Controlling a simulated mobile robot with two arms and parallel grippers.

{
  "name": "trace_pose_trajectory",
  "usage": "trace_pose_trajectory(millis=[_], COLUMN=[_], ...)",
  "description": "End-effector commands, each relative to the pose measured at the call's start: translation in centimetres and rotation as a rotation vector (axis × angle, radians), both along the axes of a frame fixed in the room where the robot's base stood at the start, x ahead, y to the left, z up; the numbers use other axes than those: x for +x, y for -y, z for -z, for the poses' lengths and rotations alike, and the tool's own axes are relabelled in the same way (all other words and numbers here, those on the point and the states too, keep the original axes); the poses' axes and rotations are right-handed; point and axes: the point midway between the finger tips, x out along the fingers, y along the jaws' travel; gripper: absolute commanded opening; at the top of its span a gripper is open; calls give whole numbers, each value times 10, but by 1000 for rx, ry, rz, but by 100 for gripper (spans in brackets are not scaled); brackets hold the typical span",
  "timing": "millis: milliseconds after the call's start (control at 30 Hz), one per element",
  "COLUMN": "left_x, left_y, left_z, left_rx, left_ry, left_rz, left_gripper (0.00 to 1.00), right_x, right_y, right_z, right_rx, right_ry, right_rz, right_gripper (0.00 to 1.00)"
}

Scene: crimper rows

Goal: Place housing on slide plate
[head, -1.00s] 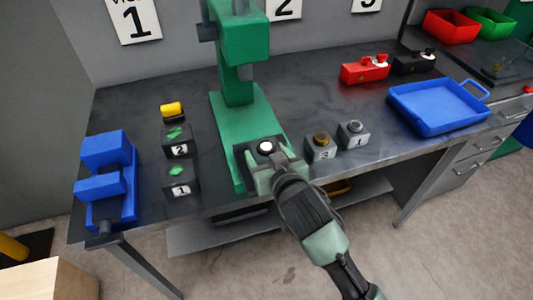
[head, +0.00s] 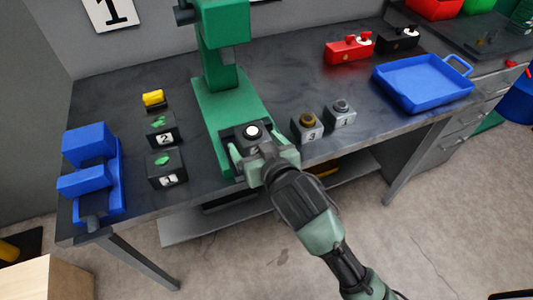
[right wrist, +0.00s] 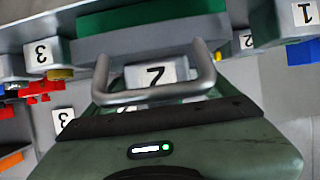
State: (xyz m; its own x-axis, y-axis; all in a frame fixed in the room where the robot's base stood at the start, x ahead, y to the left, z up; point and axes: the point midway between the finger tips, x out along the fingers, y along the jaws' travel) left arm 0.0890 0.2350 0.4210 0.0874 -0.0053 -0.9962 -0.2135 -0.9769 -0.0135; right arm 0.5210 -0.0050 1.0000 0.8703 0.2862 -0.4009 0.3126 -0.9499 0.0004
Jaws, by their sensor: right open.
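A white round part, perhaps the housing, (head: 250,131) sits on a dark block at the front of the green press (head: 232,108). The dark surface under it (head: 236,138) may be the slide plate; its edges are partly hidden by my gripper. My right gripper (head: 262,154) is open at the bench's front edge, just in front of and slightly right of the white part. I cannot tell whether its fingers touch the block. In the right wrist view a numbered white tag (right wrist: 158,75) shows behind a grey U-shaped bar. My left gripper is not in view.
Numbered dark blocks with green pieces (head: 165,168) stand left of the press, beside a blue vise (head: 92,180). Numbered blocks with round tops (head: 307,127) stand close on the right. Farther right are a blue tray (head: 424,84) and a red box (head: 349,48).

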Motion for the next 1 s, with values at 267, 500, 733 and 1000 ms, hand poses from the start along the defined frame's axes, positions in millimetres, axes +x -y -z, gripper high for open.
trace_pose_trajectory(millis=[267,500,733,1000], left_x=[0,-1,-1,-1], left_y=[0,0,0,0], left_z=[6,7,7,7], left_rx=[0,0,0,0], left_ry=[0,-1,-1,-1], left_rz=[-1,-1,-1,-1], left_gripper=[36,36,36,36], right_x=[-54,-79,-82,-82], right_y=[18,27,28,28], right_z=[-28,-41,-44,-44], right_rx=[7,6,5,6], right_ry=[8,12,13,15], right_rz=[2,3,4,4], right_gripper=[87,87,87,87])
